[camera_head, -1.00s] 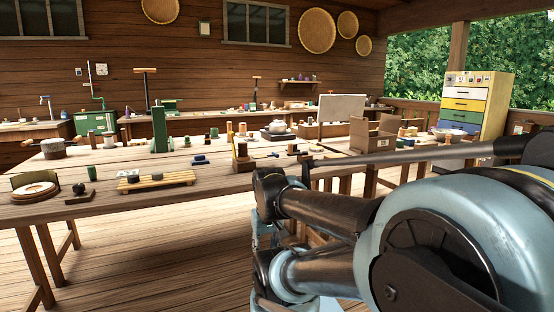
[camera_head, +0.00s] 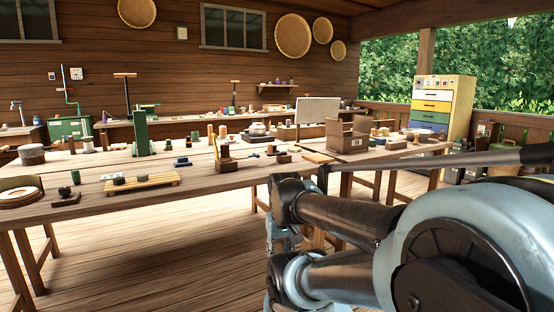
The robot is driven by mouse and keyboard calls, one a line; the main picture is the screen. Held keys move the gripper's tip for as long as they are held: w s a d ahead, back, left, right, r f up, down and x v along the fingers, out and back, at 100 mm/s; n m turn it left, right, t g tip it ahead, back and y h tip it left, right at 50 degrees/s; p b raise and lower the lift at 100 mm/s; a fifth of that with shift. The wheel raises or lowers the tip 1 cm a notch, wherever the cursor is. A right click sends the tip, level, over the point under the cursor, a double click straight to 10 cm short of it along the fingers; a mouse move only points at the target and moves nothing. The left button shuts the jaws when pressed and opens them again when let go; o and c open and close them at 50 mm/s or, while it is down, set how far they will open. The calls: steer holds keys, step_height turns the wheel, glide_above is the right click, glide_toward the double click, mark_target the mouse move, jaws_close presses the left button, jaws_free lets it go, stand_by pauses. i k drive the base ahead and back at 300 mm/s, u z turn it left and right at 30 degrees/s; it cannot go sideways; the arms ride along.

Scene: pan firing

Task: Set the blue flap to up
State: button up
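I cannot make out for sure which thing is the blue flap. A coloured drawer cabinet (camera_head: 443,105) stands at the back right by the railing, with a blue front (camera_head: 430,117) low on it. A small dark blue object (camera_head: 181,162) lies on the long wooden table, too small to tell its form or position. My arm fills the lower right of the view. My gripper does not show clearly, so its state is hidden. My arm is well apart from the cabinet.
The long wooden table (camera_head: 235,176) crosses the middle, crowded with small objects, a green post (camera_head: 141,134) and an open cardboard box (camera_head: 346,136). A second bench (camera_head: 170,121) runs along the back wall. The plank floor (camera_head: 150,255) in front is clear.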

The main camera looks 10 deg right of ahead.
mark_target(254, 154)
steer(key=z, duration=2)
steer(key=i, duration=2.2)
steer(key=u, duration=3)
